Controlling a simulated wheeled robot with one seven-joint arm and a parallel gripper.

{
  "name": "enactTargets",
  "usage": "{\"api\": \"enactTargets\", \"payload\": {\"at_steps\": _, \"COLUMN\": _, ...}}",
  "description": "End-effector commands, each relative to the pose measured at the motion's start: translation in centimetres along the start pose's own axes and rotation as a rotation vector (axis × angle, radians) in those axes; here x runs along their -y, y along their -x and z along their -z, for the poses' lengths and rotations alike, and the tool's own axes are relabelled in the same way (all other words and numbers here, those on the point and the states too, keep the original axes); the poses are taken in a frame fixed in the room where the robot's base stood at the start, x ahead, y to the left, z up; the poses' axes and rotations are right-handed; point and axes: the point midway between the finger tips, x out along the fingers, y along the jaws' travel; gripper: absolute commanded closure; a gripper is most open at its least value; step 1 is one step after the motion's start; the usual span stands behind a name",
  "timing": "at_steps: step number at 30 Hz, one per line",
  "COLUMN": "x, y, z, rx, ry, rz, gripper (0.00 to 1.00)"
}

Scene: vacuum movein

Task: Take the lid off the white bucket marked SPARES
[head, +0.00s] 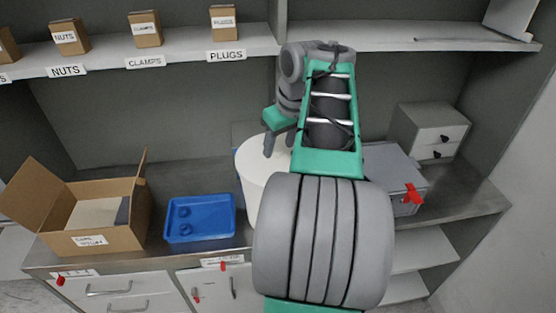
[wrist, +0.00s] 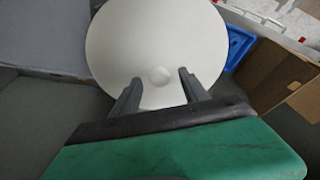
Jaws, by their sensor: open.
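The white bucket (head: 251,194) stands on the counter right of the blue tray, largely hidden behind my arm; its SPARES marking does not show. Its round white lid (head: 258,157) is on top, and the lid fills the upper middle of the wrist view (wrist: 155,40). A small round knob (wrist: 159,76) shows near the lid's middle. My gripper (head: 277,146) is over the lid, with its fingers pointing down. In the wrist view my gripper (wrist: 157,80) is open, its two fingers apart on either side of the knob. I cannot tell whether they touch the lid.
A blue tray (head: 170,238) and an open cardboard box (head: 128,232) stand to the left. A grey box (head: 398,172) with a red tag and a small drawer unit (head: 427,118) stand to the right. A shelf (head: 180,57) with small boxes runs above.

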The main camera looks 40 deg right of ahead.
Motion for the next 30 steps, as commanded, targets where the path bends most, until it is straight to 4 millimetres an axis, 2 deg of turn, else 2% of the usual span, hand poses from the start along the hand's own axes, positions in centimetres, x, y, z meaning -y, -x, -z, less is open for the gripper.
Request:
{"api": "enactTargets", "payload": {"at_steps": 2, "x": 0.03, "y": -0.74, "z": 0.01, "rx": -0.001, "ry": 0.001, "rz": 0.000, "gripper": 0.48}}
{"api": "enactTargets", "payload": {"at_steps": 8, "x": -0.01, "y": -0.76, "z": 0.05, "rx": -0.002, "ry": 0.001, "rz": -0.001, "gripper": 0.48}}
{"api": "enactTargets", "payload": {"at_steps": 27, "x": 0.00, "y": -0.74, "z": 0.05, "rx": -0.001, "ry": 0.001, "rz": -0.001, "gripper": 0.99}}
{"api": "enactTargets", "payload": {"at_steps": 30, "x": 0.00, "y": -0.74, "z": 0.05, "rx": -0.001, "ry": 0.001, "rz": -0.001, "gripper": 1.00}}
